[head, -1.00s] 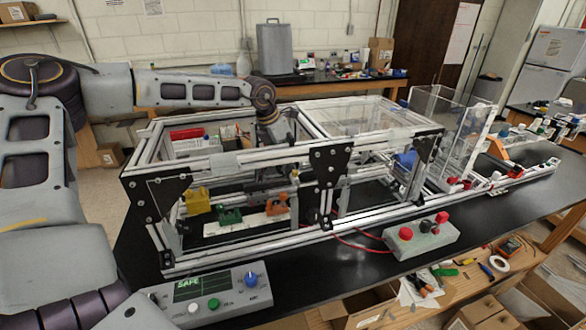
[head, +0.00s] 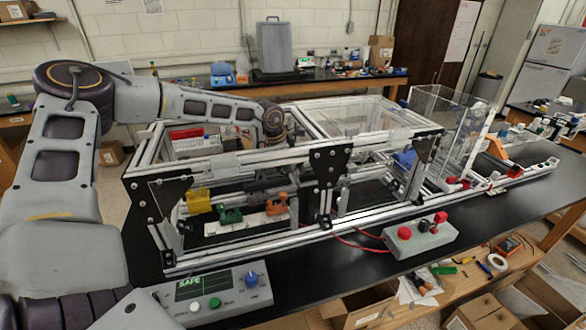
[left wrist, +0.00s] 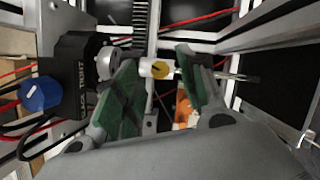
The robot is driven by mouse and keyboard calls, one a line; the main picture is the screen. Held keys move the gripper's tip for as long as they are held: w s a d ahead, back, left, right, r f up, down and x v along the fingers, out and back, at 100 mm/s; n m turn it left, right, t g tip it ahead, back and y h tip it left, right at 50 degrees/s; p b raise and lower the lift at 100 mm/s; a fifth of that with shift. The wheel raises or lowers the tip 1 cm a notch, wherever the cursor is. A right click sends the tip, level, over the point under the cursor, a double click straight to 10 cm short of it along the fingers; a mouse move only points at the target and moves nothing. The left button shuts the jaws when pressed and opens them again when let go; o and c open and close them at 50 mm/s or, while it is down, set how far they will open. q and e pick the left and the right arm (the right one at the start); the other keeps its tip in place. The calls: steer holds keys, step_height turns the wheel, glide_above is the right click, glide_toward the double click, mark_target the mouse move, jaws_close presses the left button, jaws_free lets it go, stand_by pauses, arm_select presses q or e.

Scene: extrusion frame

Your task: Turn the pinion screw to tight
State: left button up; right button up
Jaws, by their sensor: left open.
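In the left wrist view a gold screw head (left wrist: 160,70) sits on a white collar (left wrist: 145,68) on a metal shaft; I take it for the pinion screw. My left gripper (left wrist: 159,60) is open, its green-padded fingers on either side of the collar and screw. A gap shows on the screw's right; I cannot tell whether the left finger touches the collar. In the head view my left arm reaches over the extrusion frame (head: 240,158) and down into it; rails mostly hide the gripper. My right gripper is not in view. I cannot read the screw's tightness.
Rails and red wires surround the gripper closely. In the head view, a control box reading SAFE (head: 216,290) and a button box (head: 420,240) stand in front of the frame.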

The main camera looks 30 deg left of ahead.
arm_select(q)
steer(key=shift+w+f, duration=0.15)
steer(key=shift+f, duration=0.3)
jaws_close()
